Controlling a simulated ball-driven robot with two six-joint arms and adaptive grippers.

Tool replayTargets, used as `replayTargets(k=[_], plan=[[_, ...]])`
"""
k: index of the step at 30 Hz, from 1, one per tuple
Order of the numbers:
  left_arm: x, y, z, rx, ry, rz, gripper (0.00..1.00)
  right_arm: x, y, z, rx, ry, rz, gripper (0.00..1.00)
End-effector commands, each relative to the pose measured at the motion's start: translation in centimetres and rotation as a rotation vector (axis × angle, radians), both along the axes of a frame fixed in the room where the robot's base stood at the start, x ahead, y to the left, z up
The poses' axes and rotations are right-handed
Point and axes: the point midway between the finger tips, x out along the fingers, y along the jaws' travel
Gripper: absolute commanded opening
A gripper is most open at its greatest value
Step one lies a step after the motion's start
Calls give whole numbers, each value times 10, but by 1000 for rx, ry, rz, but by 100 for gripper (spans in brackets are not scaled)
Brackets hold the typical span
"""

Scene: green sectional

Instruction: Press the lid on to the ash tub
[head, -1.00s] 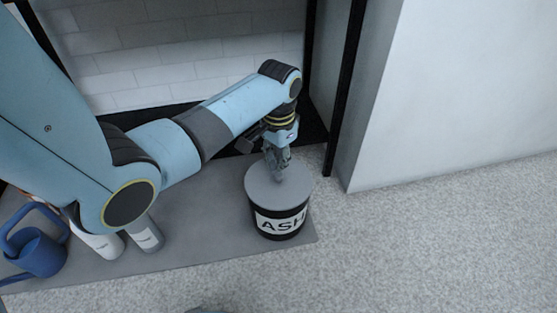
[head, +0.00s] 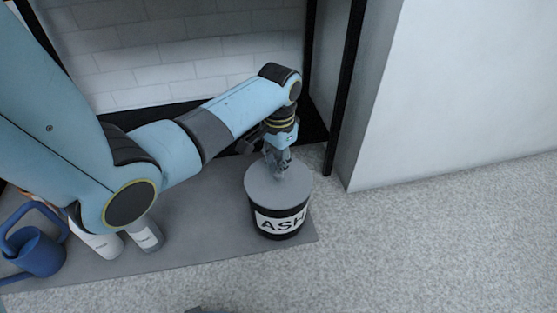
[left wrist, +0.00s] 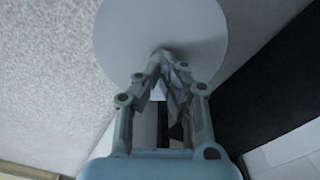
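The black ash tub (head: 262,224) with a white "ASH" label stands upright on the grey hearth slab. A flat round grey lid (head: 262,190) covers its top and looks level; whether its edge is fully seated cannot be told. My left gripper (head: 282,170) points down over the back right part of the lid. In the left wrist view the lid is a pale disc (left wrist: 125,35), and the left gripper's fingertips (left wrist: 164,56) come together close over it, with nothing visible held. Whether they touch it is unclear. My right gripper is out of view.
A blue watering can (head: 38,252) and two pale cylinders (head: 147,235) stand on the slab (head: 205,225) at left, under my arm. The brick fireplace (head: 190,50) is behind, and a white wall corner (head: 385,120) is right of the tub.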

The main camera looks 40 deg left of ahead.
Motion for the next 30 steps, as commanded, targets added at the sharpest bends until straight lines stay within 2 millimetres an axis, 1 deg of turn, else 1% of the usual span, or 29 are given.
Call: replayTargets(k=[23, 30], plan=[[0, 0, -12, 0, 1, 0, 0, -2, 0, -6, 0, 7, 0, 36], [0, 0, -12, 0, 1, 0, 0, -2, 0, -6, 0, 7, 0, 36]])
